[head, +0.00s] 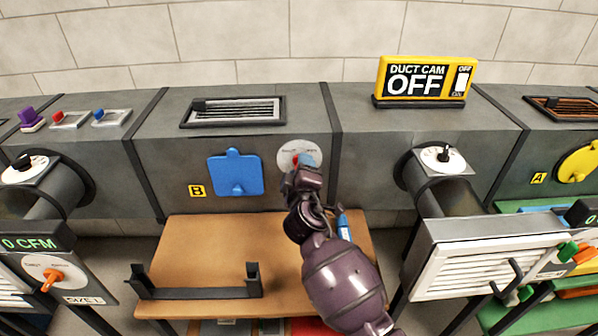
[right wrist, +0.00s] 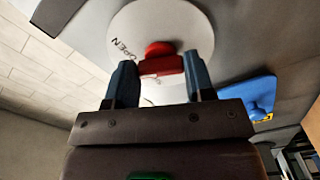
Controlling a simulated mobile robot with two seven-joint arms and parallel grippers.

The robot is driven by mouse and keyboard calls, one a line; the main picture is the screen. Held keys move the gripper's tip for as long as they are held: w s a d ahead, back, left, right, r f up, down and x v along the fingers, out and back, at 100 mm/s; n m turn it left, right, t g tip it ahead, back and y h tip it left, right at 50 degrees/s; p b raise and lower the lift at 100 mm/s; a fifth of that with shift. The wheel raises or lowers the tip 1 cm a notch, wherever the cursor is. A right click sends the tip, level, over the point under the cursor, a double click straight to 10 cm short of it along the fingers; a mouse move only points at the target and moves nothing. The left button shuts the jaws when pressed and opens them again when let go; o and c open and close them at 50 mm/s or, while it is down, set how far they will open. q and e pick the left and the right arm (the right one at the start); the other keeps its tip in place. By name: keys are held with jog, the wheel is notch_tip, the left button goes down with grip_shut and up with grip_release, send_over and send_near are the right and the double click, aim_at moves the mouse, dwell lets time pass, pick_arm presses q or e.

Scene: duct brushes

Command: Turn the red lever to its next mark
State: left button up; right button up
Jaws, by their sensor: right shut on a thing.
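The red lever (right wrist: 161,62) sits on a round pale dial plate (head: 287,150) on the front of the grey duct. In the right wrist view the word "OPEN" shows on the plate (right wrist: 118,30), left of the lever. My right gripper (right wrist: 160,78) has one blue-grey finger on each side of the lever's bar and is shut on it. In the head view my right gripper (head: 304,165) covers most of the lever and the lower part of the dial. My left gripper is not in view.
A blue cover (head: 236,173) marked B is left of the dial. Below are a wooden table (head: 200,240), a black rack (head: 200,292) and a blue tool (head: 343,224). A yellow "DUCT CAM OFF" sign (head: 425,78) stands on top. Another duct (head: 455,200) juts out to the right.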

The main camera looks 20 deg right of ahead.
jog(key=m+b, duration=0.1)
jog(key=m, duration=0.2)
jog(key=shift+f, duration=0.1)
jog(key=shift+m, duration=0.4)
jog(key=o, duration=0.8)
jog(key=shift+o, duration=0.6)
